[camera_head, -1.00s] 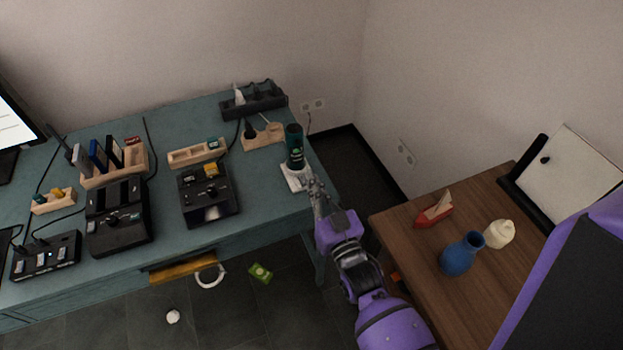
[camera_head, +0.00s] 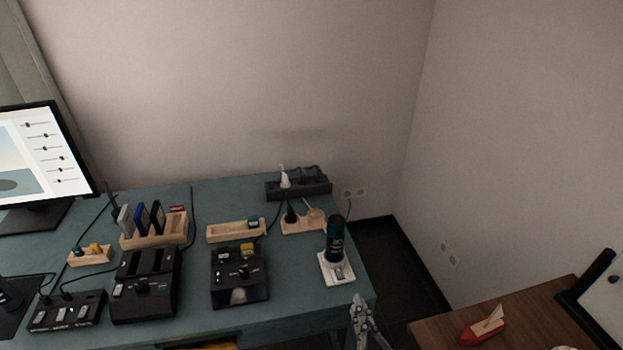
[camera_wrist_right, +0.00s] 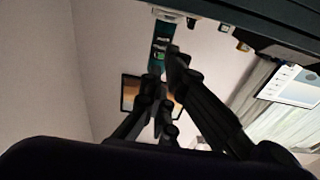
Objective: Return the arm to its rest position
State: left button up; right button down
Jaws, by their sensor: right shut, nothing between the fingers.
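My right gripper (camera_head: 361,306) shows at the bottom of the head view, just off the right front corner of the teal table (camera_head: 300,304). It is shut and empty. In the right wrist view its dark fingers (camera_wrist_right: 168,80) come together near the middle, and the picture is upside down. The dark green bottle-like object (camera_head: 335,240) stands upright on a white base (camera_head: 337,268) near the table's right edge, beyond the gripper and apart from it. It also shows in the right wrist view (camera_wrist_right: 160,42). My left gripper is not in view.
A monitor (camera_head: 45,160), a black box with a knob (camera_head: 240,280), a wooden rack (camera_head: 155,238) and a power strip (camera_head: 298,188) are on the teal table. A brown table (camera_head: 530,318) with a red boat-like object (camera_head: 482,328) stands at the right. A floor gap separates the tables.

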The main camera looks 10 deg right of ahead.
jog(key=s+f+g+p, duration=0.3)
jog(key=s+f+g, duration=0.35)
jog(key=f, duration=0.25)
pick_arm(q)
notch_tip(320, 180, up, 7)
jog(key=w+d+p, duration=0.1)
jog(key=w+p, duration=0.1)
jog(key=p, duration=0.2)
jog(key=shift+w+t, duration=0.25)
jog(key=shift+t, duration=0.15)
pick_arm(e)
jog(key=s+d+f+g, duration=0.1)
jog(key=s+g, duration=0.1)
jog(key=s, duration=0.7)
jog(key=s+f+g, duration=0.1)
jog(key=s+g, duration=0.1)
jog(key=s, duration=0.6)
jog(key=shift+s+d+f, duration=0.25)
jog(key=shift+s+d, duration=0.1)
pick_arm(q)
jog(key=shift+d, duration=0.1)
